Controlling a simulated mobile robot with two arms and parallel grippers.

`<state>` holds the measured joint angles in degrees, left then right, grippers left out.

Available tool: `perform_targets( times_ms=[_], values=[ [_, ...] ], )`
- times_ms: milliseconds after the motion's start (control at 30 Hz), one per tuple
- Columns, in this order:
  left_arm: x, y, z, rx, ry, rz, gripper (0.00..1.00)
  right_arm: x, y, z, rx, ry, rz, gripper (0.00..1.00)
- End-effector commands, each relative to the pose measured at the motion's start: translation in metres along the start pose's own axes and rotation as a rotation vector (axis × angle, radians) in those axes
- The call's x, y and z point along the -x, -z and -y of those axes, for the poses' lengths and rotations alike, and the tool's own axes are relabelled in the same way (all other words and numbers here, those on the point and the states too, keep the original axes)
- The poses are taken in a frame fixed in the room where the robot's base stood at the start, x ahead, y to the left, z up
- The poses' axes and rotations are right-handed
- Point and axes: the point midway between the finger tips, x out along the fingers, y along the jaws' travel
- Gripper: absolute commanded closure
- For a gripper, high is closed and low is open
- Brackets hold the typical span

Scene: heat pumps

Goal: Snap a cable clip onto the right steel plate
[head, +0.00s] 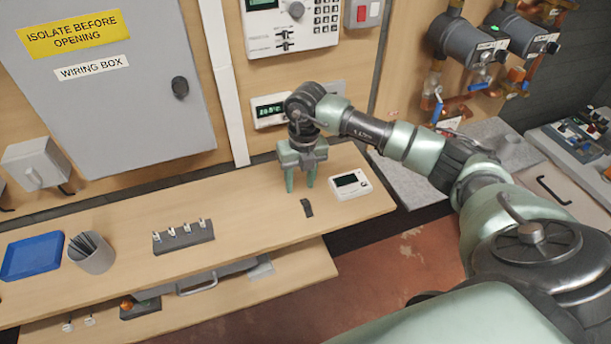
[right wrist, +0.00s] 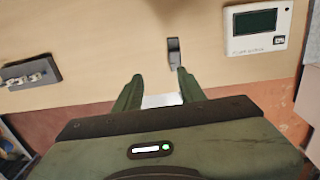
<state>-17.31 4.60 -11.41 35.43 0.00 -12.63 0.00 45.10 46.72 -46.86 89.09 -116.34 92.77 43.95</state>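A small dark grey piece, probably a cable clip (head: 307,208), lies on the wooden bench; it also shows in the right wrist view (right wrist: 173,53). My right gripper (head: 301,190) points down over the bench just behind this piece in the head view. Its fingers (right wrist: 158,85) are apart with nothing held between them. The dark piece lies beyond the fingertips, nearer the right finger in the wrist view. A plain grey plate (head: 333,90) on the wall panel is partly hidden by my arm; I cannot tell whether it is the right steel plate. My left gripper is out of view.
A white display unit (head: 350,184) lies close to the right of the dark piece. A dark rack (head: 183,237) with several small white-tipped parts, a grey cup (head: 91,257) of dark strips and a blue tray (head: 32,257) stand leftward. The bench between rack and gripper is clear.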

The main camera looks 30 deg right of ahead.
Motion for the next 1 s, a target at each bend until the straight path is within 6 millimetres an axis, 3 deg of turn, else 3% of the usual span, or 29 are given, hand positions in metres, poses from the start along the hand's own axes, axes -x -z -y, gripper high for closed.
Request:
perform_targets(
  times_ms=[100,333,800,1000],
  values=[
    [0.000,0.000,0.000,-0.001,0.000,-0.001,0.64,0.006,-0.004,0.019,-0.025,0.067,-0.001,0.60],
    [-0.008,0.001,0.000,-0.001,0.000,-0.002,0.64,-0.005,-0.004,0.023,-0.028,0.078,-0.004,0.60],
    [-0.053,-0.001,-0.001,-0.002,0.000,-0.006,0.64,-0.069,-0.003,0.027,-0.027,0.074,-0.003,0.60],
    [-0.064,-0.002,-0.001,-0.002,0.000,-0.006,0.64,-0.083,-0.003,0.028,-0.027,0.074,-0.003,0.60]
  ],
)
